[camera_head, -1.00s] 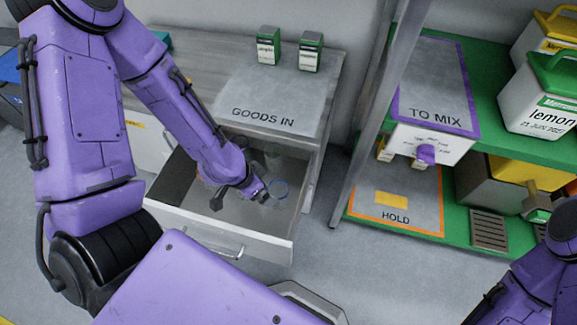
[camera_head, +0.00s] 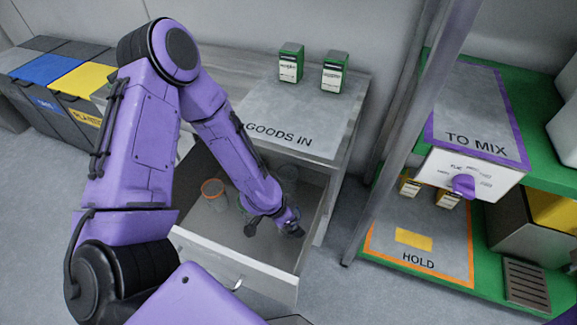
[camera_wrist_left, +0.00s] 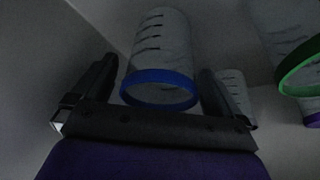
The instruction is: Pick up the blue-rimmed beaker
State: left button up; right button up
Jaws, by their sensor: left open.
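The blue-rimmed beaker (camera_wrist_left: 160,55) is clear with dark graduation marks. In the left wrist view it lies between the two fingers of my left gripper (camera_wrist_left: 158,85), its blue rim nearest the palm. The fingers are apart, and I cannot tell whether either touches the glass. In the head view my left gripper (camera_head: 272,228) reaches down into the open drawer (camera_head: 225,258), and my arm and gripper hide the blue-rimmed beaker there. My right gripper is not in view.
An orange-rimmed beaker (camera_head: 213,194) stands in the drawer left of my forearm. A green-rimmed beaker (camera_wrist_left: 290,45) is close on the right in the wrist view, with a purple rim (camera_wrist_left: 313,118) beside it. A shelf post (camera_head: 405,130) rises right of the drawer.

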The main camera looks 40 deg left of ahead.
pick_arm(q)
jog(key=shift+f, duration=0.1)
jog(key=c, duration=1.1)
jog(key=shift+o, duration=0.2)
